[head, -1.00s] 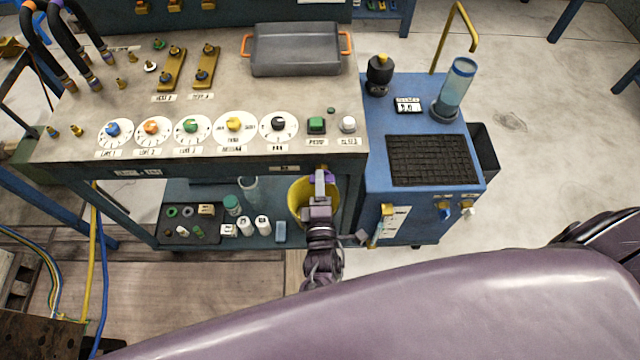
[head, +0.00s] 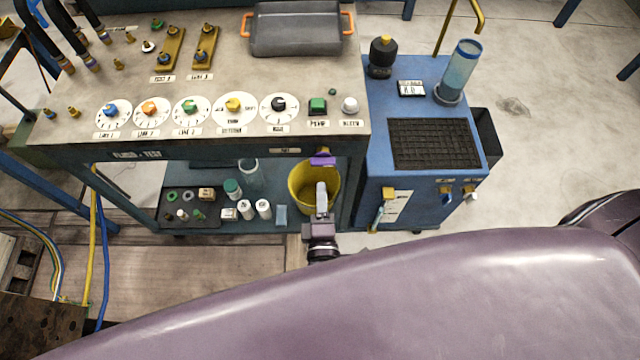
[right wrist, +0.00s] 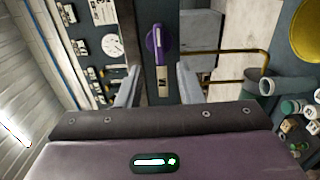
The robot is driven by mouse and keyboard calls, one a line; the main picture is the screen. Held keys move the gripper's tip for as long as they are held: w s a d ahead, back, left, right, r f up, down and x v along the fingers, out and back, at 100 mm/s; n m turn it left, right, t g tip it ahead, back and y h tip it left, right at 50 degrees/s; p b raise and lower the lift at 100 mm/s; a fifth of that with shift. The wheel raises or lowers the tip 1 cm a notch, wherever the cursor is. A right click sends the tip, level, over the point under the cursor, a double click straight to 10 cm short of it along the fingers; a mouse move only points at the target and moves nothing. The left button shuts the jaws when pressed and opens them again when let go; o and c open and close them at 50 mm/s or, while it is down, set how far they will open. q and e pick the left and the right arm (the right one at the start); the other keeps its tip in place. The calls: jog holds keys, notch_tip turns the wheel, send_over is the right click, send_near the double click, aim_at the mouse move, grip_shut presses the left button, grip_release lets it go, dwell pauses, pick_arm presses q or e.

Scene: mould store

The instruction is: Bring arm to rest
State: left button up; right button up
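My right gripper (head: 321,195) is in front of the bench's front edge, over the yellow bucket in the head view. The right wrist view shows its two fingers spread wide (right wrist: 157,78) with nothing held between them. A purple handle (head: 322,159) on the bench front is beyond the fingertips. In the right wrist view the purple handle (right wrist: 158,42) stands near upright, framed by the fingers and apart from them. My left gripper is not in view.
The bench (head: 225,70) carries several dials and a grey tray (head: 298,30). A yellow bucket (head: 303,196) and small bottles stand on the shelf below. A blue cart (head: 377,150) stands right of the bench. Floor at the right is clear.

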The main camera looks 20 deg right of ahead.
jog(key=s+d+f+m+g+y, duration=0.1)
jog(key=s+d+f+m+g, duration=0.15)
jog(key=f, duration=0.55)
jog(key=s+d+f+m+g+y, duration=0.1)
jog(key=s+d+f+g, duration=0.15)
jog(key=f, duration=0.65)
jog(key=s+d+f+m+g+y, duration=0.1)
jog(key=s+d+f+g, duration=0.15)
jog(key=f, duration=0.55)
jog(key=s+d+f+m+g+y, duration=0.1)
jog(key=s+f+m+g, duration=0.3)
jog(key=s, duration=0.6)
jog(key=s+d+f+m+g+y, duration=0.1)
jog(key=s+d+f+m+g, duration=0.3)
jog(key=s+f, duration=0.5)
jog(key=shift+s+g, duration=0.4)
jog(key=shift+g, duration=0.05)
